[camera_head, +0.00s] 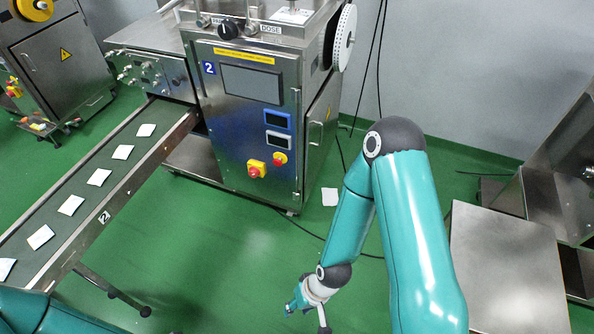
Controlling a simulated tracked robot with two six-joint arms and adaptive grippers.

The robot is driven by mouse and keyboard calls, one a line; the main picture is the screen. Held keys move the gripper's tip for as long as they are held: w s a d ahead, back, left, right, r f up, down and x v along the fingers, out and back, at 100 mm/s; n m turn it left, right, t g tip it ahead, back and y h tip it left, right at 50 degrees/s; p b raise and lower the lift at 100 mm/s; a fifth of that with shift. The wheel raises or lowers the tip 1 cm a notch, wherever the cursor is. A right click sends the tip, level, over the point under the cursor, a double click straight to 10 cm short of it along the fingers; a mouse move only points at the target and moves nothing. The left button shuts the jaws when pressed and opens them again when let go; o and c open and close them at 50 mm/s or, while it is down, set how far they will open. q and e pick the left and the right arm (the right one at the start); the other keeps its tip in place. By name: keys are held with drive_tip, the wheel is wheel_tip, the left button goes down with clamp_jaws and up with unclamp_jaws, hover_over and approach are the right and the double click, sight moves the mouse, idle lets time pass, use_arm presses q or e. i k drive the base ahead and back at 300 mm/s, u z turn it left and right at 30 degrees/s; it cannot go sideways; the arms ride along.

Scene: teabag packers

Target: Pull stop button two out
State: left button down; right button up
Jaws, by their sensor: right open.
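Machine two (245,130) is a steel cabinet with a blue "2" label at the back centre. Low on its front are two red controls on yellow: a red button on a square yellow box (256,168) and a red knob on a round yellow plate (280,158). I cannot tell whether either is pressed in. My right gripper (322,317) is at the bottom centre, in front of and well below the buttons, apart from them. It is small, open and partly cut off by the frame edge. My left gripper is out of view; only part of my left arm shows at bottom left.
A conveyor (150,168) with several white teabags runs from the machine toward the lower left. A steel table (505,265) stands at the right. A white packet (330,197) and dark cables lie on the green floor. The floor before the machine is mostly clear.

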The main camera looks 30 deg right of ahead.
sight(277, 162)
drive_tip(key=u, duration=0.2)
drive_tip(key=i, duration=0.9)
drive_tip(key=z, duration=0.1)
